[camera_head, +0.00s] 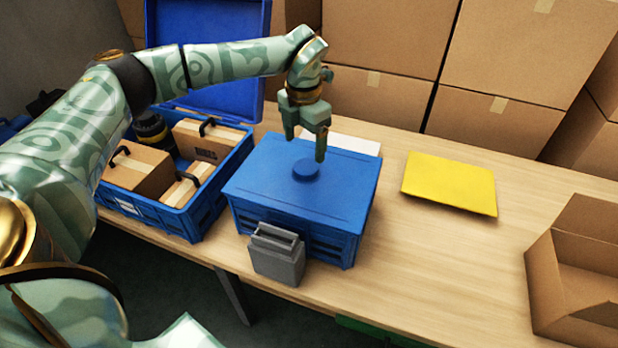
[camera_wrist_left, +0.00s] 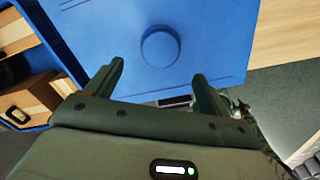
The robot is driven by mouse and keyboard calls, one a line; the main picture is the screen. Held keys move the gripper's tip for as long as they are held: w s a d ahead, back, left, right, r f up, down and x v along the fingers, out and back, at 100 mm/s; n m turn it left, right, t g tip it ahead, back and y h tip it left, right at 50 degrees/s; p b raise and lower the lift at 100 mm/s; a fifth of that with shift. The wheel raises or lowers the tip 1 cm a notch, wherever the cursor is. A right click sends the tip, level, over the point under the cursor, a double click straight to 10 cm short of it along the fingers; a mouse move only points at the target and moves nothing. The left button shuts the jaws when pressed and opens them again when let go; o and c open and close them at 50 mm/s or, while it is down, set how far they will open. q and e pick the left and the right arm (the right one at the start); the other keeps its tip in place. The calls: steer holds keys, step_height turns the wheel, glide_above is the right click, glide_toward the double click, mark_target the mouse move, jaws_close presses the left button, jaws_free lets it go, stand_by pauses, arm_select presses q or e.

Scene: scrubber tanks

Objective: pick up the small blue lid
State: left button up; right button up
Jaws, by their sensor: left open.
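The small blue lid (camera_head: 306,169) is a round disc on top of a closed blue crate (camera_head: 345,196). It also shows in the left wrist view (camera_wrist_left: 160,47), on the flat blue crate top (camera_wrist_left: 215,30). My left gripper (camera_head: 306,148) is open and empty above the lid, fingers pointing down. In the left wrist view its two fingers (camera_wrist_left: 160,82) stand apart, with the lid beyond their tips and roughly centred between them. The gripper does not touch the lid. My right gripper is not in view.
An open blue crate (camera_head: 214,200) with cardboard boxes stands left of the closed crate. A grey container (camera_head: 276,257) stands at its front. A yellow panel (camera_head: 450,183) and an open cardboard box (camera_head: 575,275) lie right. Large boxes (camera_head: 497,120) line the back. The table between is clear.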

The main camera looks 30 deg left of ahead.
mark_target(306, 166)
arm_select(q)
step_height(306, 166, down, 2)
steer(key=shift+f, duration=0.25)
steer(key=f+b, duration=0.1)
steer(key=f, duration=0.2)
steer(key=f+b, duration=0.1)
steer(key=f, duration=0.1)
steer(key=shift+w+b, duration=0.25)
steer(key=shift+b, duration=0.1)
steer(key=shift+s+r, duration=0.1)
steer(key=shift+r, duration=0.05)
steer(key=shift+c, duration=0.5)
steer(key=c, duration=1.1)
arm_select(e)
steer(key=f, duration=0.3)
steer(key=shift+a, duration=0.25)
arm_select(q)
steer(key=shift+r, duration=0.15)
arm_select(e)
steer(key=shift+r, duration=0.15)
